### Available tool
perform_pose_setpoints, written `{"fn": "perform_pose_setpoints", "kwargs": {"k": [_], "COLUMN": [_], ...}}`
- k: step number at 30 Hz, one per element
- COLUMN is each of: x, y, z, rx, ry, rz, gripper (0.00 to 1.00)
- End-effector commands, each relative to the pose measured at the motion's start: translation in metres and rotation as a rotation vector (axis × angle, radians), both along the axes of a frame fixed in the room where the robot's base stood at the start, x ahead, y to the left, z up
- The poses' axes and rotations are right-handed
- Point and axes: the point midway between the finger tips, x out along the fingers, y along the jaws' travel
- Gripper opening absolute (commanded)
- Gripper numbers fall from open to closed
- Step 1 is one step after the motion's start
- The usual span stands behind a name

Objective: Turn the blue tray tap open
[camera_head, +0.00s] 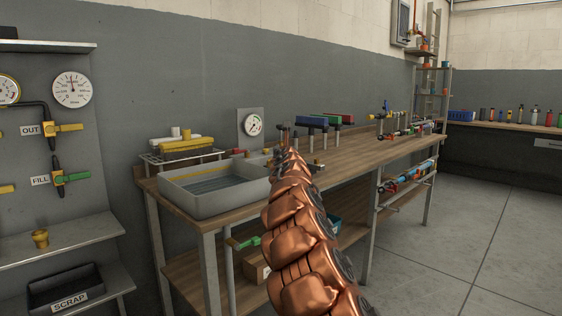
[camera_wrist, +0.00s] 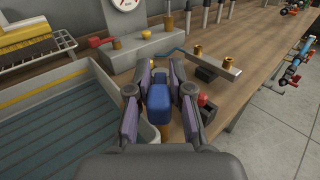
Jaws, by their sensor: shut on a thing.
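The blue tray tap (camera_wrist: 158,97) shows in the wrist view as a blue block-shaped handle at the right rim of the grey tray. My gripper (camera_wrist: 160,88) is shut on this handle, with one purple-padded finger on each side. The tap's body below the handle is mostly hidden by my fingers and palm. The grey tray (camera_head: 214,203) stands on the wooden bench in the head view, left of my copper arm. My arm hides the tap and most of my gripper there.
A grey manifold block (camera_wrist: 130,48) with a red lever stands behind the tray. A metal bracket (camera_wrist: 215,62) with brass fittings lies to the right, near a red knob (camera_wrist: 205,101). A yellow brush (camera_head: 187,144) rests on a rack behind the tray. Floor right of the bench is clear.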

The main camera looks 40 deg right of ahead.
Motion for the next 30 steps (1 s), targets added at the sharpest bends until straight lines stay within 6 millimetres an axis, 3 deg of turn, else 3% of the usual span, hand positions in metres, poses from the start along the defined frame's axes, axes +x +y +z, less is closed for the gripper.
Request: {"fn": "perform_pose_setpoints", "kwargs": {"k": [30], "x": [-0.006], "y": [-0.013], "z": [0.004], "rx": [0.0], "ry": [-0.007], "rz": [0.474], "gripper": [0.0]}}
